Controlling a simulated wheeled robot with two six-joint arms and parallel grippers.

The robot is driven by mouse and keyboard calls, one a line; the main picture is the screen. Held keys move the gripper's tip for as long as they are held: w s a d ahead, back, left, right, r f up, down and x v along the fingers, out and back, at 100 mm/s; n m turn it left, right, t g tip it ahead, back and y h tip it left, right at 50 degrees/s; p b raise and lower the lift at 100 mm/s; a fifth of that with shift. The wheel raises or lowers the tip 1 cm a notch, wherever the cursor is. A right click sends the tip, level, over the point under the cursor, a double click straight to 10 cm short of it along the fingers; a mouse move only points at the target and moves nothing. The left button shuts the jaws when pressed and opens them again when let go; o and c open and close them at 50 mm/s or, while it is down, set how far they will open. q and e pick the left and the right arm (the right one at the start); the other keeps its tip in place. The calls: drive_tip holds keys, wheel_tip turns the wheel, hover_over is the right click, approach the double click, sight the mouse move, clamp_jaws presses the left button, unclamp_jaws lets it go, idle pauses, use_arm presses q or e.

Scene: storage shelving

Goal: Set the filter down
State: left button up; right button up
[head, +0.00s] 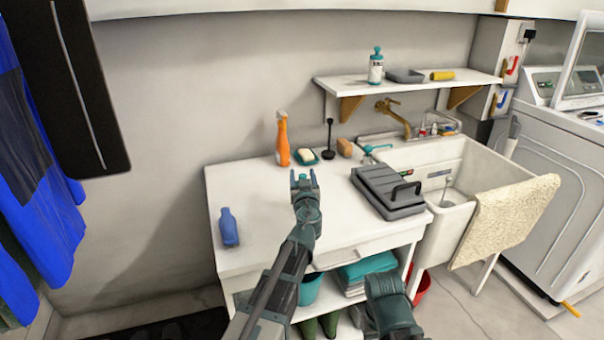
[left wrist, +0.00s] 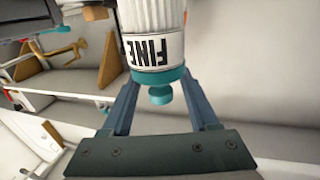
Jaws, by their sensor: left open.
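The filter (left wrist: 155,45) fills the top middle of the left wrist view, shown upside down. It has a white ribbed body, a white band marked FINE and a teal end cap with a small knob. My left gripper (left wrist: 163,85) is open, with a finger on each side of the teal cap. I cannot tell whether the fingers touch it. In the head view my left gripper (head: 304,180) is over the white worktop (head: 265,195); the filter's body is not clear there. My right gripper is not in view.
A blue bottle (head: 229,228) stands left of my gripper. A grey case (head: 388,190) lies right, beside the sink (head: 420,155). A wall shelf (head: 420,84) holds a white-and-teal container (head: 376,68). The worktop's left middle is clear.

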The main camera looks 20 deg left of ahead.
use_arm(q)
drive_tip(key=v, duration=1)
drive_tip(key=s+d+m+g+h+p, duration=0.1)
drive_tip(key=s+d+m+g+p, duration=0.1)
drive_tip(key=s+d+g+p, duration=0.2)
drive_tip(key=s+d+m+g+h+p, duration=0.2)
drive_tip(key=s+g+p, duration=0.5)
drive_tip(key=s+p, duration=0.4)
drive_tip(key=s+d+m+g+h+p, duration=0.1)
drive_tip(key=s+d+m+g+p, duration=0.2)
drive_tip(key=s+d+g+p, duration=0.3)
drive_tip(key=s+p, duration=0.1)
drive_tip(key=s, duration=0.4)
drive_tip(key=shift+s+d+r+m+h, duration=0.3)
drive_tip(key=shift+d, duration=0.1)
